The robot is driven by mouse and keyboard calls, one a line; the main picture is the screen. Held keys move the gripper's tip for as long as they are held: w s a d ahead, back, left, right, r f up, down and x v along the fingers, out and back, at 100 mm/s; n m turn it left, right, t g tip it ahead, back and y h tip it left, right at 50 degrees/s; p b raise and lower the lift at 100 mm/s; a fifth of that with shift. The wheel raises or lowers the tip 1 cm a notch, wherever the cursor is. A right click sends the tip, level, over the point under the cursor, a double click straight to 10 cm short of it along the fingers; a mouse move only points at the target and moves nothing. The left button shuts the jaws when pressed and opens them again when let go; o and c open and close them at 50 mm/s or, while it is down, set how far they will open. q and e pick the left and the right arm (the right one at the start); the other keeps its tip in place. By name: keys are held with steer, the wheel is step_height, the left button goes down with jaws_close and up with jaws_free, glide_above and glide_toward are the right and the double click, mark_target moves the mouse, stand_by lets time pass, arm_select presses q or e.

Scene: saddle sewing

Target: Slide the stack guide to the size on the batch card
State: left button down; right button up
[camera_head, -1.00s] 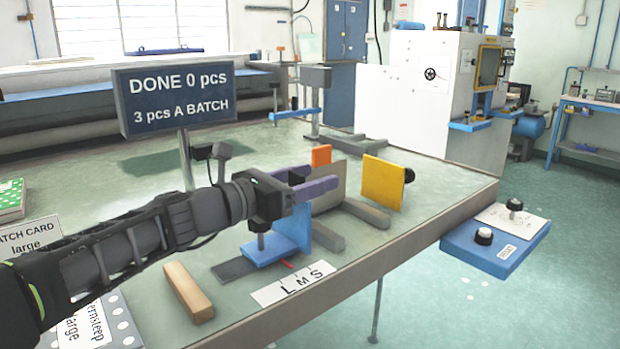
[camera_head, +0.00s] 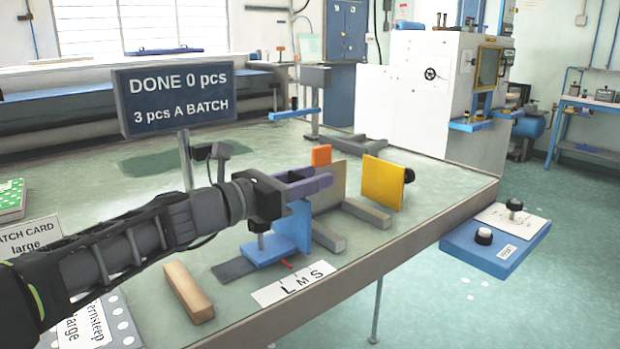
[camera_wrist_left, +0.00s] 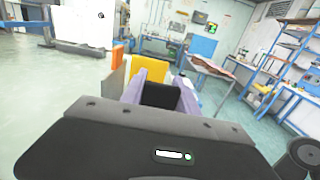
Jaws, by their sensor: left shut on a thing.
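The stack guide (camera_head: 266,250) is a blue base with an upright blue plate on a dark rail. Its red pointer (camera_head: 288,264) lies at the back edge of the white L M S scale (camera_head: 294,283), seemingly nearest M. My left gripper (camera_head: 327,181) has its purple fingers shut above the upright plate, on the guide's black knob. In the left wrist view, a black block (camera_wrist_left: 160,94) shows between the fingers. The batch card (camera_head: 30,238) at the left reads "large". My right gripper is not in view.
An orange plate (camera_head: 321,154), a tan panel (camera_head: 339,186) and a yellow plate (camera_head: 383,183) stand just beyond the fingers, with grey bars (camera_head: 366,215) beside them. A wooden block (camera_head: 188,292) lies at the front left. A sign (camera_head: 176,96) stands behind my arm.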

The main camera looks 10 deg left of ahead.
arm_select(q)
steer(key=shift+v, duration=1.55)
steer(key=c, duration=0.9)
jaws_free()
steer(key=v, duration=0.7)
steer(key=shift+s+a, duration=0.2)
steer(key=shift+s, duration=0.1)
